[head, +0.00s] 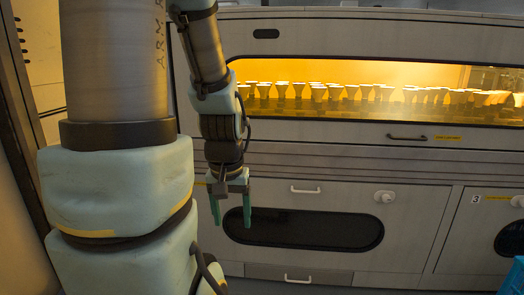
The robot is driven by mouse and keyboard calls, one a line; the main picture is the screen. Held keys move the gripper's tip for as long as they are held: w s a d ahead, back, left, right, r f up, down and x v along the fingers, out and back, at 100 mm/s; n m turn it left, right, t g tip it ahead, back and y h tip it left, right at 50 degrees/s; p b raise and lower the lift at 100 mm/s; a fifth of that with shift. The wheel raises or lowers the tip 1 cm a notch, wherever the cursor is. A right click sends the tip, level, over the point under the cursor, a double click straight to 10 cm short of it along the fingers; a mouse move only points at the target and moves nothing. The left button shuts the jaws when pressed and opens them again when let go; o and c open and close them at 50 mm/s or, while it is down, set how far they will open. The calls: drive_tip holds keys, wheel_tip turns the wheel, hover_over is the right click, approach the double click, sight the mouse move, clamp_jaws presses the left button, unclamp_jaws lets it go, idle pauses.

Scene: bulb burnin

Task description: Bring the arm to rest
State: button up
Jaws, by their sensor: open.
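My gripper (231,211) hangs at the end of my arm in the head view, left of the middle, with its two green fingers pointing down. The fingers are apart and nothing is between them. The gripper is in front of the grey cabinet front (345,192), near the left end of a dark oval window (310,230). I cannot tell how far it is from the cabinet. My upper arm fills the left of the view and hides what is behind it.
A lit window above shows several rows of bulbs (318,93). Handles (305,190) and white knobs (384,197) stick out of the cabinet front. A blue object (515,277) is at the lower right corner. A dark frame edge (22,130) stands at the far left.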

wheel_tip(320, 180, up, 27)
drive_tip(key=p, duration=2.4)
drive_tip(key=shift+f+p, duration=0.2)
drive_tip(key=shift+p, duration=0.2)
